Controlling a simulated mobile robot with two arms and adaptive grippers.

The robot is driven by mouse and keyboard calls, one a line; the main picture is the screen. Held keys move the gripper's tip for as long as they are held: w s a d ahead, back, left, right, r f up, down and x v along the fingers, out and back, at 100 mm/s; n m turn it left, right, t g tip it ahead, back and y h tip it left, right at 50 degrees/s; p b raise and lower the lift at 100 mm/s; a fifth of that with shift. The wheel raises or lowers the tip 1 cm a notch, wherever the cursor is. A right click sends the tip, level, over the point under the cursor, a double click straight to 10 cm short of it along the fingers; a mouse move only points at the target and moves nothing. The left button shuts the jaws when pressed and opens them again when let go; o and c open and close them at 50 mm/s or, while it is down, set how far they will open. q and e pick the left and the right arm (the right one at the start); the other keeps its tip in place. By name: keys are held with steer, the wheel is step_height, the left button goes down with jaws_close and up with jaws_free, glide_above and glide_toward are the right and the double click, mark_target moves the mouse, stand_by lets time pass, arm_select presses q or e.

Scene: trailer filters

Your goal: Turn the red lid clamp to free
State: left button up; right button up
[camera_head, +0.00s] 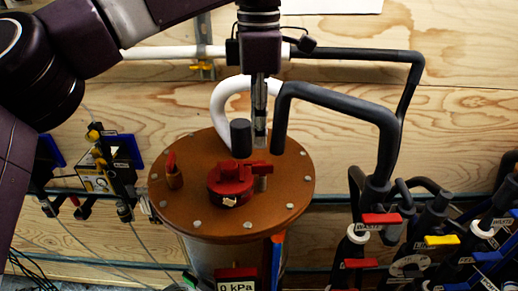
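The red lid clamp (230,179) sits on the middle of a round copper-brown lid (285,205) with bolts around its rim. A red bar runs to the right at its top, beside a small metal post. My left gripper (260,140) comes down from the top centre, its fingers pointing down and seen edge-on, just behind and above the clamp in the picture. I cannot tell its opening or whether it touches anything. No hold on the clamp shows. My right gripper is not in view.
A dark cylinder (240,138) and a thick dark pipe (335,98) stand close to my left fingers. Valves with a red handle (381,219) and a yellow handle (441,240) crowd the right. A plywood wall (450,60) is behind.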

mark_target(259, 165)
arm_select(q)
steer(key=f, duration=0.2)
steer(key=f+p, duration=0.1)
steer(key=f, duration=0.1)
steer(key=s+f, duration=0.1)
steer(key=f, duration=0.1)
steer(key=shift+f+p, duration=0.15)
steer(key=shift+p, duration=0.2)
steer(key=shift+f, duration=0.2)
steer(key=shift+s, duration=0.1)
steer(key=shift+r, duration=0.1)
steer(key=c, duration=0.6)
jaws_close()
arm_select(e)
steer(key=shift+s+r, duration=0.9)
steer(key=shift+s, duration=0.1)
